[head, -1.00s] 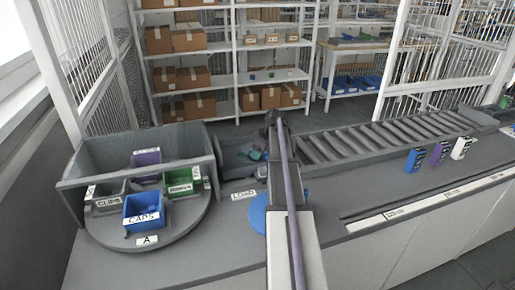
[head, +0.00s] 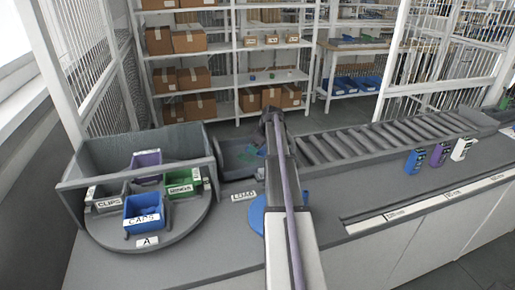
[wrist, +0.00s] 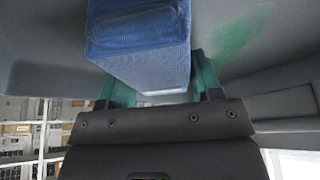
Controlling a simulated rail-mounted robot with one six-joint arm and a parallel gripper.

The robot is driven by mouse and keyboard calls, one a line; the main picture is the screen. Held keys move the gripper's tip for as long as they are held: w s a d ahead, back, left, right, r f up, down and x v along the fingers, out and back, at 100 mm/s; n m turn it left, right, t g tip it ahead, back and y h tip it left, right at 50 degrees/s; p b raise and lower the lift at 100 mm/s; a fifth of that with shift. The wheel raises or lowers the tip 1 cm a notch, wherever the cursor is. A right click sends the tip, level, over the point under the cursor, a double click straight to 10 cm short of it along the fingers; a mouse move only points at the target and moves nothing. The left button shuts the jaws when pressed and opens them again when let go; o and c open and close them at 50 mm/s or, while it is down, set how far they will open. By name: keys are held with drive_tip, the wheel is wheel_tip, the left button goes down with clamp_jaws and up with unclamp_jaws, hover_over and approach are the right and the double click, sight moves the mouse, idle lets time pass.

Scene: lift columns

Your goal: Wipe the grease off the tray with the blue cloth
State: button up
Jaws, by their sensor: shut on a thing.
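The grey tray (head: 228,163) sits at the left end of the roller conveyor, partly behind my arm. Green grease (head: 246,153) shows on its floor. In the wrist view the grease (wrist: 238,35) is a green smear on the grey tray surface (wrist: 285,45), to the right of the cloth. My gripper (wrist: 160,88), with teal fingers, is shut on the blue cloth (wrist: 140,55), which looks like a thick folded pad. The cloth is at or close to the tray surface; I cannot tell whether it touches. In the head view my arm hides most of the gripper.
A round turntable (head: 195,222) with a grey walled back holds blue, green, purple and grey bins at left. The roller conveyor (head: 390,138) runs off to the right. Blue, purple and white boxes (head: 440,154) stand on the counter. A blue disc (head: 257,214) lies beside my arm.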

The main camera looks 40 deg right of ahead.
drive_tip(key=shift+r+p, duration=2.8)
drive_tip(key=shift+r, duration=0.15)
wheel_tip(320, 180, up, 3)
drive_tip(key=p, duration=0.3)
drive_tip(key=shift+r, duration=0.1)
